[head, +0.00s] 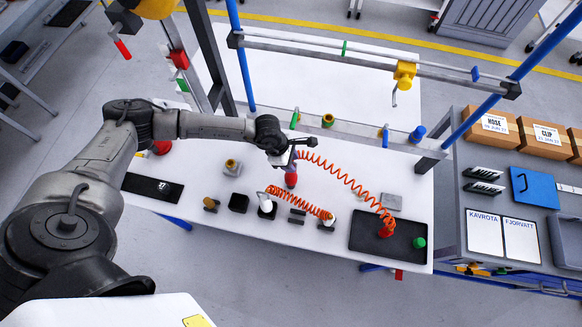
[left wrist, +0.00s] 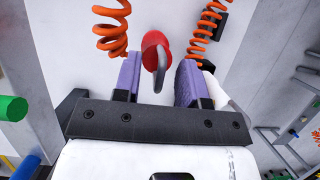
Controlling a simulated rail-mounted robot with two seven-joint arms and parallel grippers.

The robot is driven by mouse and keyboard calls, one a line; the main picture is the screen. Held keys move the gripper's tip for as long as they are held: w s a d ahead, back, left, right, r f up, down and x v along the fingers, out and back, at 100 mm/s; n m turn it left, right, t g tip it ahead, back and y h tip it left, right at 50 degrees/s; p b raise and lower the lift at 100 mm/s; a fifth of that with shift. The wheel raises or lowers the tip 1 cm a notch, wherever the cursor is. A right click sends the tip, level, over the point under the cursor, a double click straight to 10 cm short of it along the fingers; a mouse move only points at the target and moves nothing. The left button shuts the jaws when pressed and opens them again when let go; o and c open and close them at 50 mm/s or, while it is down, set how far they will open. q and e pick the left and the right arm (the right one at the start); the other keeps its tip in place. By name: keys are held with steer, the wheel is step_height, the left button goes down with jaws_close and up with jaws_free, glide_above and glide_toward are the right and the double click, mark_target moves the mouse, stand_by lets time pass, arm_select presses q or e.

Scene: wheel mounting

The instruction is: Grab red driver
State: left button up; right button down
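The red driver (head: 291,180) stands on the white table, below my left gripper in the head view. In the left wrist view, the red driver (left wrist: 156,48) shows a round red top with a grey hook-shaped handle over it. My left gripper (left wrist: 158,72) is open, with one purple-padded finger on each side of the driver near the fingertips. I cannot tell whether either pad touches it. In the head view my left gripper (head: 290,155) hides part of the driver. My right gripper is in neither view.
Orange coiled hoses (head: 345,180) run close to the driver. A black tray (head: 365,237) with a red and a green piece lies at right. A blue-posted frame (head: 320,60) stands behind. Small blocks and a black cube (head: 239,202) sit left of the driver.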

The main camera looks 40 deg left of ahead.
arm_select(q)
steer(key=shift+d+f, duration=0.1)
steer(key=shift+f, duration=0.15)
jaws_close()
stand_by(1.3)
steer(key=shift+w+r, duration=0.1)
steer(key=shift+r, duration=0.05)
